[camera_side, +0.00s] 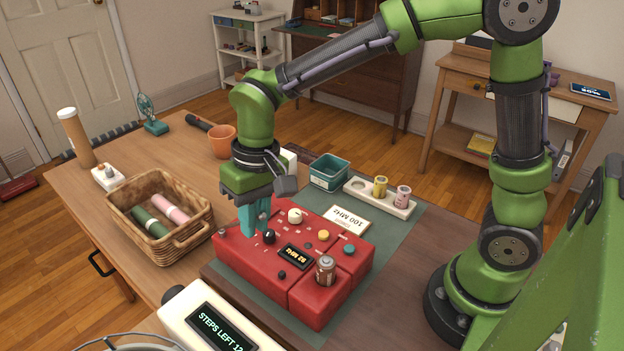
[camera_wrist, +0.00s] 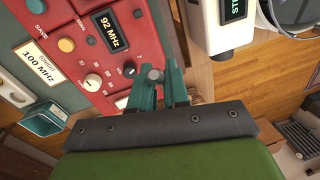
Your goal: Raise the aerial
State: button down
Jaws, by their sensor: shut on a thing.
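The red radio (camera_side: 325,235) lies on a green mat, with knobs, coloured buttons and a small display (camera_side: 295,256). In the wrist view the display (camera_wrist: 110,29) reads 92 MHz. My gripper (camera_side: 254,228) points down at the radio's left part, its teal fingers close to the case. In the wrist view my gripper (camera_wrist: 158,88) is shut on a grey round-ended piece (camera_wrist: 154,75), which looks like the aerial's tip. The rest of the aerial is hidden by the fingers, so I cannot tell how far it stands out.

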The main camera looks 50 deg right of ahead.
jog(key=shift+r, duration=0.1)
jog(key=shift+w+r+g, duration=0.6)
jog(key=shift+w+g, duration=0.15)
jog(key=shift+g, duration=0.05)
jog(key=w+r+g, duration=0.2)
jog(key=w, duration=0.1)
jog(key=shift+g, duration=0.3)
jog(key=shift+w+r+m+g, duration=0.15)
jog(key=shift+w+r+g, duration=0.15)
jog(key=shift+w+g, duration=0.45)
jog(key=shift+w+r+m+g, duration=0.15)
jog(key=shift+w+r+g, duration=0.1)
jog(key=shift+w+g, duration=0.45)
jog(key=shift+w, duration=0.1)
jog(key=c, duration=1.2)
grip_release()
jog(key=shift+c, duration=0.2)
jog(key=shift+r, duration=0.1)
